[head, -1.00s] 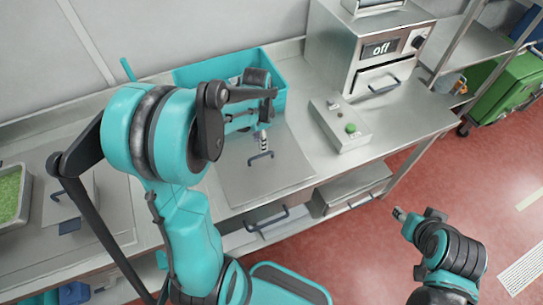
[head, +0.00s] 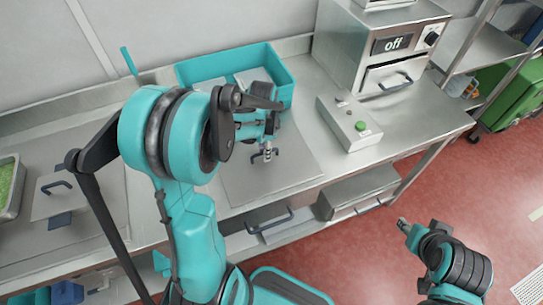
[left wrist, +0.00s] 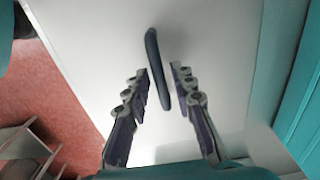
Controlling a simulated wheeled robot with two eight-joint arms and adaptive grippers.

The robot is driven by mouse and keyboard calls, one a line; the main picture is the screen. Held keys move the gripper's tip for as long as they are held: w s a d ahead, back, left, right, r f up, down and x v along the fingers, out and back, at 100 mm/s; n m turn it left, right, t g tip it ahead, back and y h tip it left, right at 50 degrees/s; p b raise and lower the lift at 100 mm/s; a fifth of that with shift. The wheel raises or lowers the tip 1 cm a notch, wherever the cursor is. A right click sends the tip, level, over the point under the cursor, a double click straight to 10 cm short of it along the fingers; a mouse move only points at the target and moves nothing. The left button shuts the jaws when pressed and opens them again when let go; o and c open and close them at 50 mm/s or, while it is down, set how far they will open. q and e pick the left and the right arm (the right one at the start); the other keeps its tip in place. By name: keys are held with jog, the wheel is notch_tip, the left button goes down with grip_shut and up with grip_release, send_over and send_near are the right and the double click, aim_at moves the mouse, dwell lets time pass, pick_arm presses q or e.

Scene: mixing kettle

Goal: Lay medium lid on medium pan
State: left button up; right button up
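A flat grey metal lid (head: 290,165) with a dark handle lies on the middle of the counter, under my left gripper (head: 266,150). In the left wrist view, the lid (left wrist: 95,55) fills most of the picture. Its handle (left wrist: 157,70) stands between the two fingers of my open left gripper (left wrist: 160,98), with gaps on both sides. A smaller lid (head: 85,195) with a dark handle lies at the left. I cannot tell which lid is the medium one, nor pick out the medium pan. My right gripper (head: 404,225) hangs over the floor, its fingers too small to read.
A teal bin (head: 184,76) with grey plates inside stands behind the lid. A control box (head: 345,125) with a green button and an oven marked "off" (head: 385,65) stand to the right. A tray of green bits (head: 8,190) is at the far left.

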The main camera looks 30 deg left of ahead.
pick_arm(q)
grip_shut()
notch_tip(320, 180, up, 5)
jog(key=p, duration=0.4)
